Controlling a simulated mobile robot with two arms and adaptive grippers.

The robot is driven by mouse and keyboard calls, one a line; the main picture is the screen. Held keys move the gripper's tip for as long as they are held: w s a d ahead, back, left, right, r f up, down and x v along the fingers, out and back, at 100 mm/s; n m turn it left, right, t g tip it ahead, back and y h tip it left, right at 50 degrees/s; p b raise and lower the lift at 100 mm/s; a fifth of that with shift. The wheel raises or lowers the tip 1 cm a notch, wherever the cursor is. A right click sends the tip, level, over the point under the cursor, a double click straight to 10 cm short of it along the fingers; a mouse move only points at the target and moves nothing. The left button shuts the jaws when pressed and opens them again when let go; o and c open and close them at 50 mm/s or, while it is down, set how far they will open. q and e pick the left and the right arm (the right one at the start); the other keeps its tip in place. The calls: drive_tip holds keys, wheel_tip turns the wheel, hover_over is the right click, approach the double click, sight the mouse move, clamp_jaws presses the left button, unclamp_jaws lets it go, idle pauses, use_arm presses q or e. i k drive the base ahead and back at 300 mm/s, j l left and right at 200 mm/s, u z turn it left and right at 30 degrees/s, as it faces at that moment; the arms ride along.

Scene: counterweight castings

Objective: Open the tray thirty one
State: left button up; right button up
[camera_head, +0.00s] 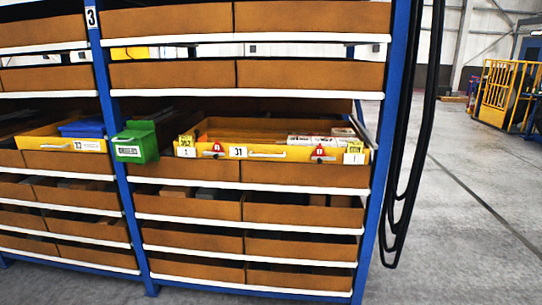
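The tray thirty one (295,154) is a wide yellow tray in the middle level of the shelf. Its front carries a white "31" label, a thin light handle (267,155) right of that label, two red triangular signs and small number labels at both ends. I look into it from above its front edge and see white boxes (315,140) inside toward the right. It seems to stand a little forward of the shelf, but I cannot tell how far. Neither of my grippers is in view.
A blue-framed shelf (375,190) holds brown bins on several levels. A green bin (136,142) sits left of the tray, and another yellow tray (62,143) is further left. Black cables (405,150) hang at the right post. Grey floor (460,240) lies open at right.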

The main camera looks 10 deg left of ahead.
sight(247, 138)
drive_tip(key=i+l, duration=0.2)
drive_tip(key=i, duration=0.35)
drive_tip(key=i+l, duration=0.2)
drive_tip(key=i, duration=0.3)
